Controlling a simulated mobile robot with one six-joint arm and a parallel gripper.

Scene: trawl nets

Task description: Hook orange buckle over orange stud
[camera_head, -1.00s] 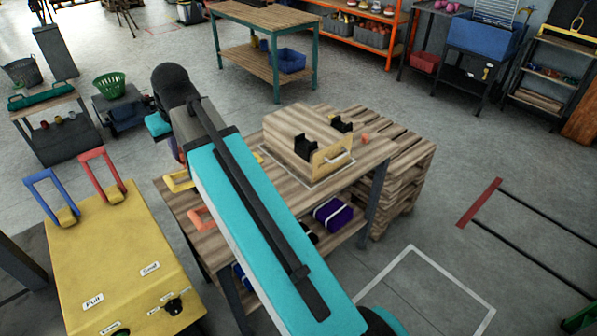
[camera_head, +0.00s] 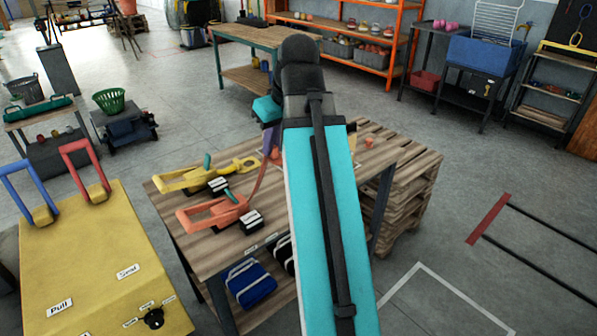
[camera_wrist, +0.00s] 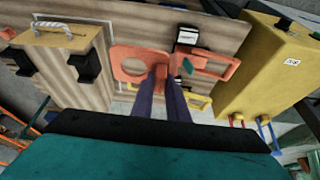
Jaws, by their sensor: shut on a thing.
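My gripper, with purple fingers (camera_wrist: 160,78), is shut on the orange buckle, a flat orange plate with a large round hole (camera_wrist: 134,66). In the head view the orange strap (camera_head: 260,180) slopes up from the bench to the gripper (camera_head: 272,148), which is partly hidden by my arm. The strap's lower end meets an orange frame (camera_head: 205,215) with a teal lever beside a labelled black block. A small orange knob that looks like the orange stud (camera_head: 369,142) stands near the bench's right end.
A yellow buckle and frame (camera_head: 188,180) lie behind the orange frame on the wooden bench (camera_head: 190,245). A wooden box with black hooks (camera_wrist: 88,66) is mostly behind my arm in the head view. A yellow cabinet (camera_head: 85,260) stands left; pallets (camera_head: 415,185) stand right.

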